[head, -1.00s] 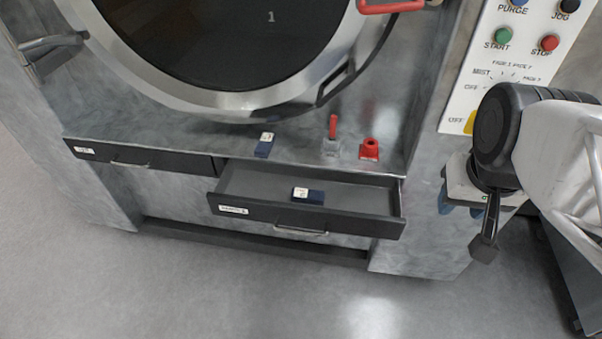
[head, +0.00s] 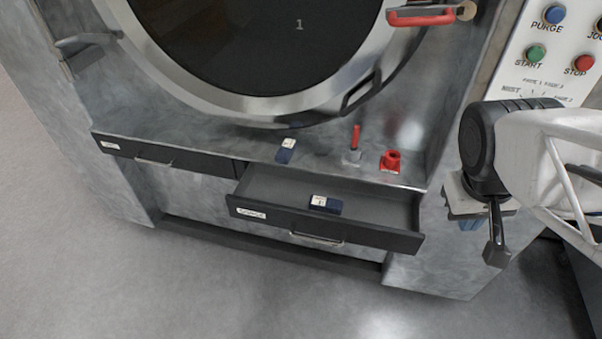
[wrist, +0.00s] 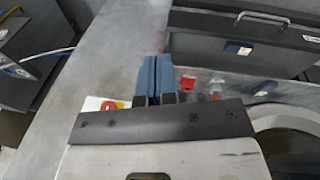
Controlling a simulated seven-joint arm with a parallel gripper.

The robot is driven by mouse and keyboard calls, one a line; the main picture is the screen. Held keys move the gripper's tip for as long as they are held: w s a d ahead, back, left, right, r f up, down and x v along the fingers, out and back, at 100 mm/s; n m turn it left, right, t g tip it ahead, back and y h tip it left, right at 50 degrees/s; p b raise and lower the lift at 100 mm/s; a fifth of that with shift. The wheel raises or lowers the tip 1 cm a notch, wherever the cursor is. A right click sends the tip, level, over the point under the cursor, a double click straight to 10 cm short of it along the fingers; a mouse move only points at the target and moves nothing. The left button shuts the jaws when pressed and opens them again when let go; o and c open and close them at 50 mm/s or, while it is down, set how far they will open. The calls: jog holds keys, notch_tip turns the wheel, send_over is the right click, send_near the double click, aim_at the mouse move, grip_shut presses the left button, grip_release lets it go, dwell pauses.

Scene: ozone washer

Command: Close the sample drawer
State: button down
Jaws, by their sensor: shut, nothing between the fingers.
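The sample drawer (head: 270,212) is pulled open from the washer's front, on the right below the ledge. It has a dark front with a white label and a metal handle (head: 316,239). A small dark blue and white block (head: 325,204) lies inside it. The open drawer also shows at the upper right in the wrist view (wrist: 222,36), with its handle (wrist: 264,17). My gripper (head: 470,222) is to the right of the drawer, apart from it. Its blue fingers (wrist: 157,76) are together and empty in the wrist view.
A second drawer (head: 185,163) at the left is shut. A similar blue block (head: 286,150), a red-handled valve (head: 354,142) and a red fitting (head: 391,160) stand on the ledge. The control panel (head: 545,65) is at the right. The floor (head: 200,285) in front is clear.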

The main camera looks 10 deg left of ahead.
jog(key=w+a+f+n+h, duration=0.5)
jog(key=w+a+f+n, duration=0.3)
jog(key=a+n, duration=0.15)
jog(key=n+t+y, duration=0.7)
jog(key=n+t, duration=0.9)
jog(key=n, duration=0.8)
send_near(284, 220)
jog(key=s, duration=0.7)
jog(key=shift+w+a+f, duration=0.15)
jog(key=shift+w, duration=0.1)
jog(key=shift+w, duration=0.15)
jog(key=shift+w, duration=6.85)
jog(key=shift+w, duration=0.1)
